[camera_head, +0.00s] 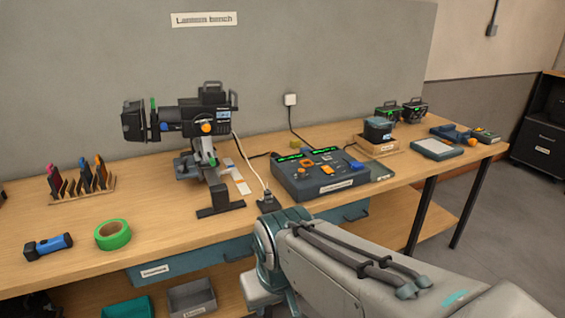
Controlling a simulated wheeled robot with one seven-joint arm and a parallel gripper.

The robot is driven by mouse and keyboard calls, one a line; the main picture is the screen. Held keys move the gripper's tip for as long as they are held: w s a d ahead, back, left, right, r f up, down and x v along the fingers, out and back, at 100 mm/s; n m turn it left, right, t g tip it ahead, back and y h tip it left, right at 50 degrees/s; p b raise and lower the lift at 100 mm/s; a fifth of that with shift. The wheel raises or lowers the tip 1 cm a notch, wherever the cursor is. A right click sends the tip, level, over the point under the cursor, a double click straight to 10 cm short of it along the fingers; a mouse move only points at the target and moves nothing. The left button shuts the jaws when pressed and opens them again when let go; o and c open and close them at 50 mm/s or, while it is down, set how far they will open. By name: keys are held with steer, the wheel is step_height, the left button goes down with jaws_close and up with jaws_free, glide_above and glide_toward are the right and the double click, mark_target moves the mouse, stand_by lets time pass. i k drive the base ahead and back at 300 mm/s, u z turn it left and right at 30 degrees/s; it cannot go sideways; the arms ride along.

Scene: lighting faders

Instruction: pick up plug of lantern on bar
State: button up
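The lantern (195,118) is a black stage light with an orange knob, mounted on a stand on the wooden bench. A pale cable (243,158) runs from its back down to the bench. The cable ends in a small pale plug (267,194) at a small dark block (267,204) near the front edge. I cannot tell whether the plug is seated in the block or only touching it. My arm comes in from the lower right, its teal joint just in front of the block. My gripper is not visible.
A fader console (318,178) stands right of the plug. A wall socket (290,99) with a dark cable is behind it. Green tape (113,235) and a blue torch (48,246) lie at left. A drawer (190,262) and bins (192,298) are below the bench.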

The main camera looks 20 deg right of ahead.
mark_target(273, 154)
steer(key=k, duration=0.65)
steer(key=z, duration=0.65)
steer(key=i, duration=0.7)
steer(key=z, duration=0.75)
steer(key=i, duration=0.95)
steer(key=u, duration=0.8)
steer(key=i, duration=0.95)
steer(key=u, duration=1)
